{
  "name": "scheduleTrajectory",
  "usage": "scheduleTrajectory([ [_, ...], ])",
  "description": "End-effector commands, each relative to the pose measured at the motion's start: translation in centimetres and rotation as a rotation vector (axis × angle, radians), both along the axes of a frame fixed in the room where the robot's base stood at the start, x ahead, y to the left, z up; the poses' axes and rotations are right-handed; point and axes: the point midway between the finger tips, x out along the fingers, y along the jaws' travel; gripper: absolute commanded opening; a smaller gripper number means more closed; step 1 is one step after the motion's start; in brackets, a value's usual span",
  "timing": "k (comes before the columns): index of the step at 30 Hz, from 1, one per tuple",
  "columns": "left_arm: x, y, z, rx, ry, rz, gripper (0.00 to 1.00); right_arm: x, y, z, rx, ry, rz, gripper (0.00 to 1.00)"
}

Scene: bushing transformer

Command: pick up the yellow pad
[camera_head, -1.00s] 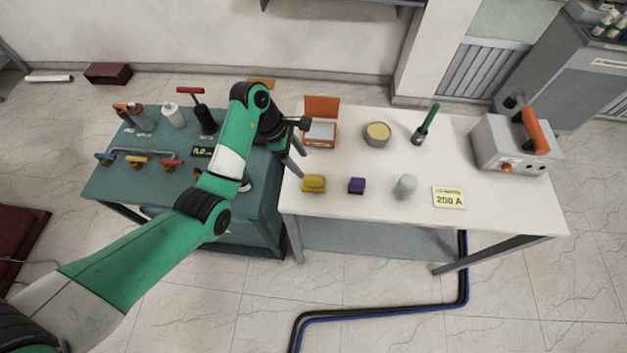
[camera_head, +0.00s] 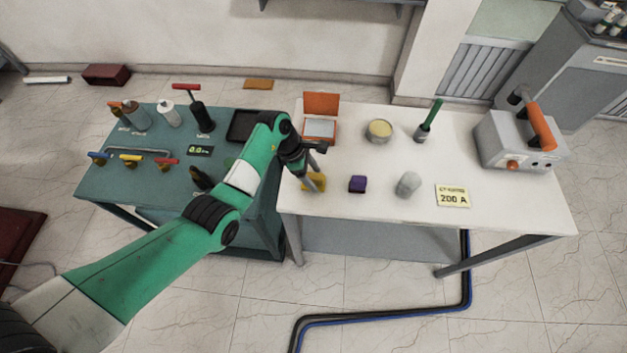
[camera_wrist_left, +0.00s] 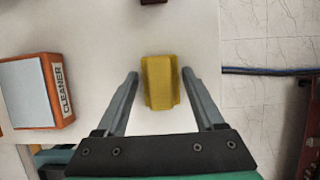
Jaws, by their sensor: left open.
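The yellow pad (camera_head: 313,182) lies on the white table near its left front edge, partly hidden behind my left gripper (camera_head: 314,182) in the head view. In the left wrist view the yellow pad (camera_wrist_left: 160,82) sits between the two spread fingers of my left gripper (camera_wrist_left: 158,78), with a gap on each side. My left gripper is open, pointing down at the pad, and holds nothing. My right gripper is not in view.
A purple block (camera_head: 357,184), a grey rounded piece (camera_head: 407,184) and a 200 A sign (camera_head: 452,195) stand to the right. An orange cleaner box (camera_head: 319,129) and a round tin (camera_head: 379,131) are behind. A teal bench (camera_head: 130,190) adjoins on the left.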

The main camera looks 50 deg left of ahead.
Motion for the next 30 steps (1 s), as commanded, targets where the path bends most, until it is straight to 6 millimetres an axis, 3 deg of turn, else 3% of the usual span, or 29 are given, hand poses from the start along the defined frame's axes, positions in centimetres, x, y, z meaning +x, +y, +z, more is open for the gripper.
scheduleTrajectory([
  [1,0.0,0.0,0.0,0.0,0.0,0.0,0.65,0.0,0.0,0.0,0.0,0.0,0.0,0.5],
  [12,0.0,0.0,0.0,-0.001,0.001,0.0,0.0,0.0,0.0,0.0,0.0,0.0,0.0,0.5],
  [23,0.0,0.0,0.1,-0.001,0.001,0.0,0.0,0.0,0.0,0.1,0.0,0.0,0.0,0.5],
  [30,0.1,0.0,2.5,0.001,-0.003,-0.001,0.0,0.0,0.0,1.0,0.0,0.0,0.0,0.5],
])
